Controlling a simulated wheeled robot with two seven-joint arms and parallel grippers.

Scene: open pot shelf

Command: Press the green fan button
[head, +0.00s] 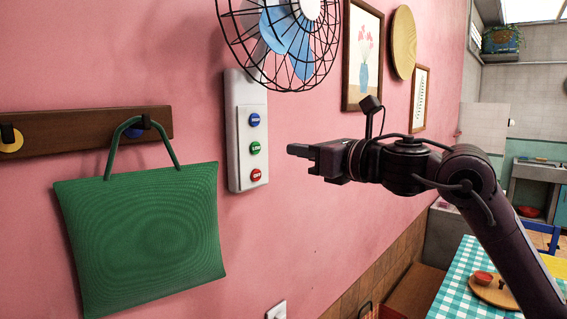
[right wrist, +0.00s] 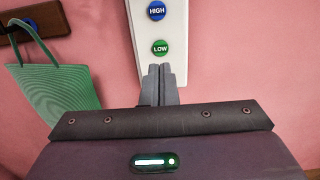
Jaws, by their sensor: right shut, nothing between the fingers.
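The green fan button (head: 255,148), labelled LOW, sits in the middle of a white switch panel (head: 232,170) on the pink wall. A blue HIGH button (head: 254,120) is above it and a red OFF button (head: 256,175) below it. My right gripper (head: 290,150) is shut and empty, to the right of the panel in the head view and apart from it. In the right wrist view, the green button (right wrist: 160,47) shows just above my shut fingertips (right wrist: 160,68), which hide the red button. My left gripper is not in view.
A wall fan (head: 285,40) in a black wire cage hangs right above the panel. A green bag (head: 145,235) hangs from a wooden hook rail (head: 75,130) to the left. A checkered table (head: 460,280) stands at lower right. The space before the panel is clear.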

